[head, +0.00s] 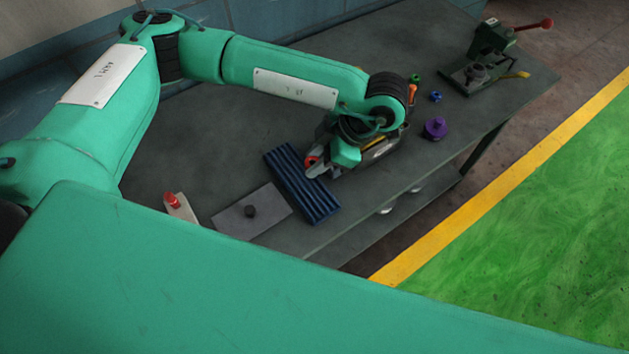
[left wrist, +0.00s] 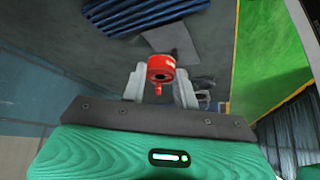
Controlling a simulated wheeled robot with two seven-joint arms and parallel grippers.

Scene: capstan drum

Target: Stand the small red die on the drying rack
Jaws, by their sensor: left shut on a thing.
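The small red die (left wrist: 160,67) is a short red cylinder with a dark hole and a small stub. It sits between the fingertips of my left gripper (left wrist: 160,84), which is shut on it. In the head view the left gripper (head: 316,167) is over the right side of the drying rack, and only a bit of the red die (head: 310,161) shows beside the finger. The drying rack (head: 318,202) is a dark blue ridged slab, and it also shows in the left wrist view (left wrist: 125,17). I cannot tell the height of the die above it. My right gripper is out of view.
A grey plate (head: 275,202) with a dark knob lies left of the rack, and a pale block with a red piece (head: 172,201) farther left. A purple part (head: 434,128), a blue nut (head: 435,97) and a green press (head: 491,45) are at the right. The table's front edge is close.

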